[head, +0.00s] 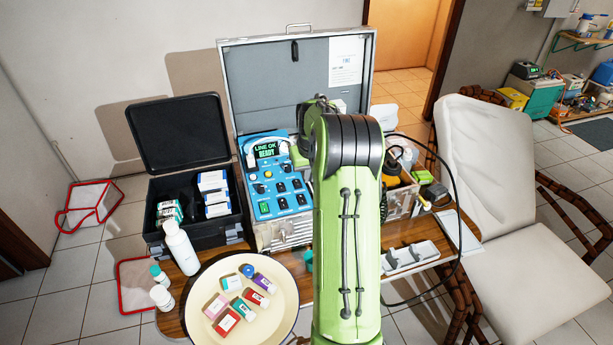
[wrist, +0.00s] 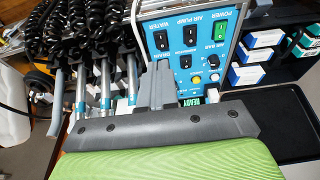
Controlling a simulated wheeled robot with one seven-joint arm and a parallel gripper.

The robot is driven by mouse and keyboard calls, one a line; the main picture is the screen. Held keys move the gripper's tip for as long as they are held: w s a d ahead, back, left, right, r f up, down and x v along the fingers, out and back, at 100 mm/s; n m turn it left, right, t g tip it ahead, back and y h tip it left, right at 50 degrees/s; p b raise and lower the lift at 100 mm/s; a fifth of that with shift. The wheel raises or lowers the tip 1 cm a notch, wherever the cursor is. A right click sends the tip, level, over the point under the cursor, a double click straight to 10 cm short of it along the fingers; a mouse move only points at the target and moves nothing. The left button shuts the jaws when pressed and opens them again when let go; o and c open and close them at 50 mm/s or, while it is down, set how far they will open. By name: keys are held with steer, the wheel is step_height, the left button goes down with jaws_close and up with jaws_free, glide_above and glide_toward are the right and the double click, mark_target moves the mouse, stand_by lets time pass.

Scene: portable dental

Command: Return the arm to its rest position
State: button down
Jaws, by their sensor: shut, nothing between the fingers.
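My green arm rises through the middle of the head view and hides my gripper there. In the wrist view my gripper (wrist: 158,84) is shut and empty, its grey fingers together in front of the dental unit's blue control panel (wrist: 185,45). In the head view the panel (head: 283,190) sits in the open metal case (head: 230,90), and its screen (head: 266,149) reads "LINE OK READY". I cannot tell how far the fingertips are from the panel. Several coiled hoses with handpieces (wrist: 106,85) hang beside the fingers in the wrist view.
An open black box (head: 178,140) holding small cartons stands left of the case. A round cream tray (head: 282,322) with small boxes, a white bottle (head: 181,248) and a white tray (head: 411,259) share the wooden table. A white chair (head: 510,200) stands right.

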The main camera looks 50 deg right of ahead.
stand_by(0.3)
steer(key=s+a+r+n+t, duration=0.1)
steer(key=s+a+r, duration=0.1)
steer(key=a+r, duration=0.55)
steer(key=s+a+r+n, duration=0.2)
steer(key=a+r, duration=0.3)
steer(key=a, duration=0.6)
steer(key=s+a+n+t+y, duration=0.1)
steer(key=s+a+n+t, duration=0.1)
steer(key=s+a, duration=1.3)
steer(key=s, duration=0.3)
steer(key=shift+s+a+r+n, duration=0.2)
steer(key=shift+s+r+n, duration=0.15)
steer(key=shift+s+n, duration=0.05)
